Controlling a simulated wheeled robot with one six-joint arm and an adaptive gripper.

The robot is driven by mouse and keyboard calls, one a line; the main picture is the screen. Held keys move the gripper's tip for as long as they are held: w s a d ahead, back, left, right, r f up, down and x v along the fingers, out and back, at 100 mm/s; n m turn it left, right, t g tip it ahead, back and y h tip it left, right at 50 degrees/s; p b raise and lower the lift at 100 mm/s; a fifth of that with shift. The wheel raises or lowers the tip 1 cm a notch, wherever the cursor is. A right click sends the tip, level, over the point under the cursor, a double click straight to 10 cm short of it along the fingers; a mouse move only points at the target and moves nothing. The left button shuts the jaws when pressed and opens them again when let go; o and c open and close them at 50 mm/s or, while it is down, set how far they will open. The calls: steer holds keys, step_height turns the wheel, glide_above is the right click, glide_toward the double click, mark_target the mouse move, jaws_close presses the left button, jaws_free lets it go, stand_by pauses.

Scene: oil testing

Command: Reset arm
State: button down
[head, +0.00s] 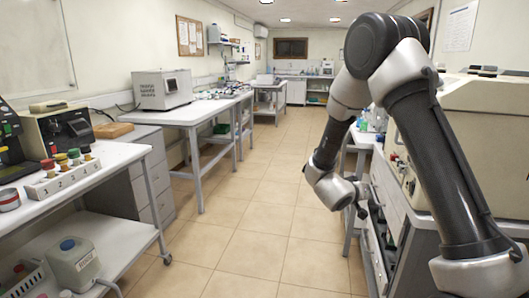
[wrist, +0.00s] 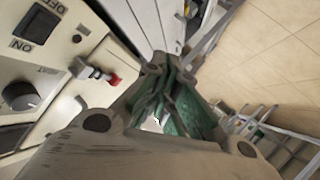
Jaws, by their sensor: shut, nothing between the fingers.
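My arm rises at the right of the head view, bends at the top and hangs down over the aisle. My gripper (head: 362,203) is small at its lower end, in front of the right-hand bench, and partly hidden by the wrist. In the wrist view my gripper (wrist: 164,98) fills the middle, with dark green finger pads close together. It is shut and I see nothing held in it.
A beige machine (head: 482,130) with knobs stands on the right bench, close to my arm. Its panel with a red-tipped valve (wrist: 113,79) shows in the wrist view. A left bench (head: 125,150) holds numbered bottles (head: 62,172). The tiled aisle (head: 250,205) is clear.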

steer(key=s+a+f+n+g+y, duration=0.1)
steer(key=a+f+y, duration=0.1)
steer(key=a+y, duration=0.35)
steer(key=s+a+f+n+g+y, duration=0.1)
steer(key=s+a+f+y, duration=0.1)
steer(key=a+y, duration=0.3)
steer(key=s+a+r+n+g+y, duration=0.1)
steer(key=s+a+r, duration=0.1)
steer(key=s, duration=0.2)
steer(key=s+a+r+g+y, duration=0.1)
steer(key=s+a+r+g, duration=0.1)
steer(key=s+r, duration=0.15)
steer(key=s+d+r+h, duration=0.1)
steer(key=s+d+r, duration=0.5)
steer(key=s, duration=0.6)
steer(key=s+d+r+h, duration=0.1)
steer(key=s+d+r, duration=0.5)
steer(key=s+r, duration=0.5)
steer(key=shift+s+d+r+n, duration=0.15)
steer(key=shift+s+r+n, duration=0.15)
steer(key=shift+s+n, duration=0.1)
